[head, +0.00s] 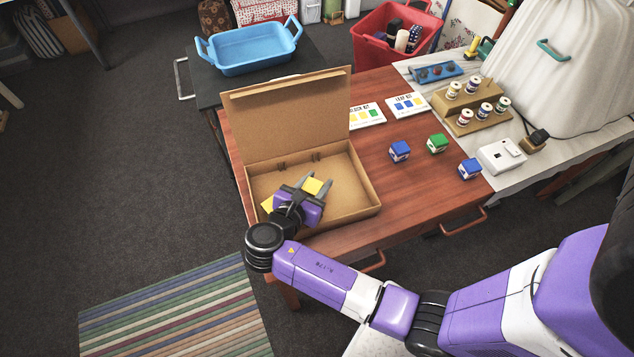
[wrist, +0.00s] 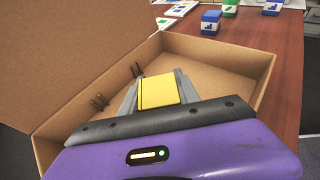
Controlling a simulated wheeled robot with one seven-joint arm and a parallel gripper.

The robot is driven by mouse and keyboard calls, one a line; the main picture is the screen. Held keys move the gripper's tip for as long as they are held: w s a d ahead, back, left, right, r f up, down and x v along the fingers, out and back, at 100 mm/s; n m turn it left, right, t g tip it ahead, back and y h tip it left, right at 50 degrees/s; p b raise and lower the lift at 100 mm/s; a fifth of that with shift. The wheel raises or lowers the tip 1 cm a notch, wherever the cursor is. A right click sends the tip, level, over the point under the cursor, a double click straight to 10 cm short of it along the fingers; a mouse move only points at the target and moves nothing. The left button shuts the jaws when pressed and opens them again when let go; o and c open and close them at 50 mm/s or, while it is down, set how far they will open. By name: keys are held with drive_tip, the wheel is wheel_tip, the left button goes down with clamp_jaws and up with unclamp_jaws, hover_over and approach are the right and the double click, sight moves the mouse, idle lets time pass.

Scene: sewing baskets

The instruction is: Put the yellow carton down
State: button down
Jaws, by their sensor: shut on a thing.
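My gripper (head: 314,183) is shut on a yellow carton (head: 312,186), which sits between the two grey fingers. The carton also shows in the wrist view (wrist: 158,92), with a finger on either side. My gripper is over the open cardboard box (head: 357,208), within its walls as seen from the head. I cannot tell whether the carton touches the box floor. A second yellow patch (head: 267,204) shows at the left of my gripper, inside the box; the gripper hides part of it.
The box's lid (head: 290,112) stands up at the back. On the wooden table (head: 420,195) to the right are a blue-purple block (head: 400,151), a green block (head: 437,143), a blue block (head: 469,168) and two cards (head: 407,106). A blue tub (head: 252,52) stands behind.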

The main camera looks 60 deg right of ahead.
drive_tip(key=shift+f, duration=0.7)
drive_tip(key=c, duration=0.9)
unclamp_jaws()
drive_tip(key=shift+r, duration=0.25)
drive_tip(key=v, duration=1.2)
drive_tip(key=shift+r, duration=0.3)
